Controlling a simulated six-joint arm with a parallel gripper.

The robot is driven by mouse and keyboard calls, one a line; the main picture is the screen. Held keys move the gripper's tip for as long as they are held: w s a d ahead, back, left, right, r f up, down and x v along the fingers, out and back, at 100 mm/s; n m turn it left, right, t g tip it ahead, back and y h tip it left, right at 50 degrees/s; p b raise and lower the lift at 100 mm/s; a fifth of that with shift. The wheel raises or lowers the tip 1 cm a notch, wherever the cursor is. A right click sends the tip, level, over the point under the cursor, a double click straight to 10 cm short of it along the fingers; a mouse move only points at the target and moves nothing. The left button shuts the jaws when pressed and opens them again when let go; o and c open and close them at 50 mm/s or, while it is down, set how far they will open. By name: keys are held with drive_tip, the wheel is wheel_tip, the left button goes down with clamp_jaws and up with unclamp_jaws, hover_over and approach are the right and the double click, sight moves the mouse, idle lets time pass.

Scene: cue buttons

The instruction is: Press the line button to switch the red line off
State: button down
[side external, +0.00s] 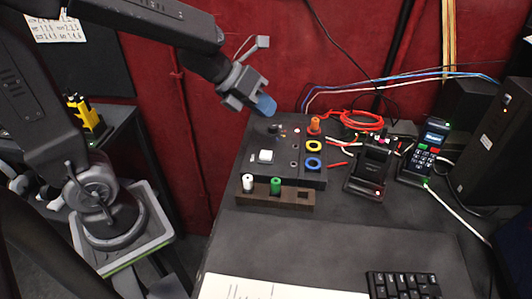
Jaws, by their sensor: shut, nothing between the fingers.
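A black panel box (312,180) lies on the dark desk. I cannot tell from the markings which control is the line button, and no clear red line shows. My gripper (266,106) is shut and empty, with blue fingertips. It is in the air above the panel's back left part, apart from the white button.
On the panel's right are an orange peg (314,125), a yellow ring (314,146) and a blue ring (313,164). A brown rack (296,198) with a white and a green peg stands in front. A cradle (369,172), keypad phone (426,150) and cables lie right.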

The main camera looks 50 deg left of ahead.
sight(265, 153)
drive_tip(key=shift+f, duration=0.15)
drive_tip(key=shift+f, duration=4.3)
drive_tip(key=shift+f, duration=0.15)
drive_tip(key=shift+f, duration=0.25)
drive_tip(key=shift+f, duration=0.5)
drive_tip(key=shift+r, duration=0.95)
